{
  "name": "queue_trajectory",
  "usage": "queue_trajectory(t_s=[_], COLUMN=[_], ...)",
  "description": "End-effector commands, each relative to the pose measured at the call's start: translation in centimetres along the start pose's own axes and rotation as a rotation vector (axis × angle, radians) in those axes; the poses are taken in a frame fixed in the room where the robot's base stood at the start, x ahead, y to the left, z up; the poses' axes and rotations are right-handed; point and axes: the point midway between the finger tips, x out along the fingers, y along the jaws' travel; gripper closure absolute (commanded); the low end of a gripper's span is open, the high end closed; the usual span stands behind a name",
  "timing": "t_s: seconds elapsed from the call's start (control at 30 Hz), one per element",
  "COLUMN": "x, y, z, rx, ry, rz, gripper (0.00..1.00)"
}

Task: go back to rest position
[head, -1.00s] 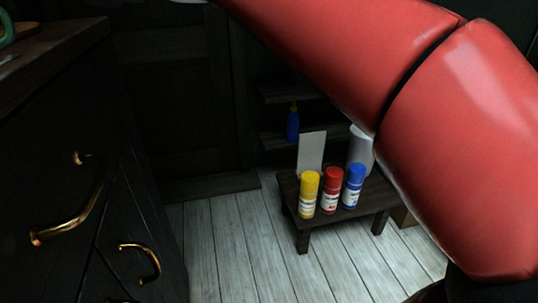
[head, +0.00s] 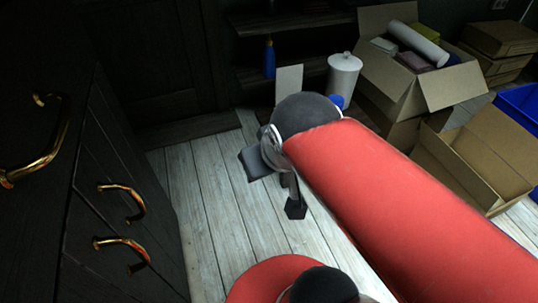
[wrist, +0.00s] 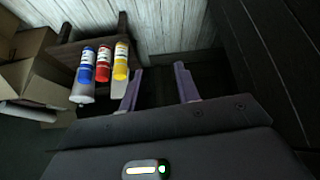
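My gripper shows in the wrist view (wrist: 158,86), its two purplish fingers apart with nothing between them. In the head view my red arm reaches across the middle, and the gripper end is a small dark shape, partly hidden by the wrist, above the pale plank floor (head: 205,215).
Dark drawers with brass handles (head: 122,203) stand close on the left. Open cardboard boxes (head: 480,150) and a blue crate (head: 520,105) are on the right. A white canister (head: 343,76) and a blue bottle (head: 269,58) are at the back. The floor left of my arm is clear.

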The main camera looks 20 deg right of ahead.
Motion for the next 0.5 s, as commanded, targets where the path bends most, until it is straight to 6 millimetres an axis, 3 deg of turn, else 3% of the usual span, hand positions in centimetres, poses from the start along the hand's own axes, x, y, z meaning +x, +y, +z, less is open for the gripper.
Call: queue_trajectory(t_s=[0.13,0.37,0.5], x=[0.3,0.2,-1.4], y=[-0.5,-0.5,-0.4], z=[1.6,1.5,0.5], rx=[0.046,0.045,0.044], ry=[-0.051,-0.05,-0.049], rz=[-0.023,-0.023,-0.023], gripper=[0.68,0.68,0.68])
